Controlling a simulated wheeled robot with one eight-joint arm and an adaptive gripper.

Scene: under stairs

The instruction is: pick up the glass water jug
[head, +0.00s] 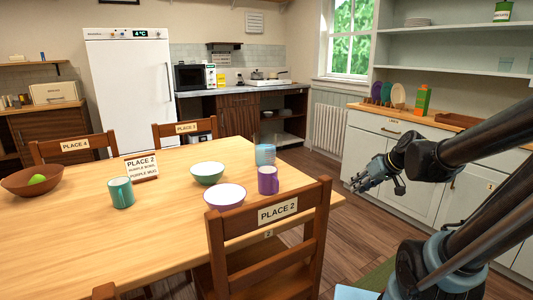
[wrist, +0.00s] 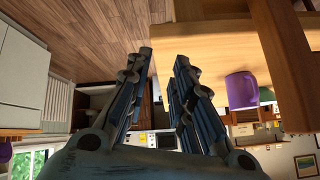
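I cannot make out a glass water jug for certain in either view. A light blue, partly see-through vessel (head: 265,154) stands on the wooden table behind the purple mug; I cannot tell whether it is a jug or a cup. My gripper (head: 358,183) is in the air to the right of the table, in front of the white cabinets. In the wrist view my gripper (wrist: 164,56) has its two fingers apart with nothing between them. That view is upside down and shows the purple mug (wrist: 241,90) to the right of the fingers.
The table (head: 160,230) also holds a white-and-purple bowl (head: 225,196), a pale green bowl (head: 208,172), a teal mug (head: 121,192), a sign (head: 142,167) and a brown bowl (head: 32,181). A chair (head: 270,235) stands at its near right side. Open floor lies between table and cabinets (head: 410,165).

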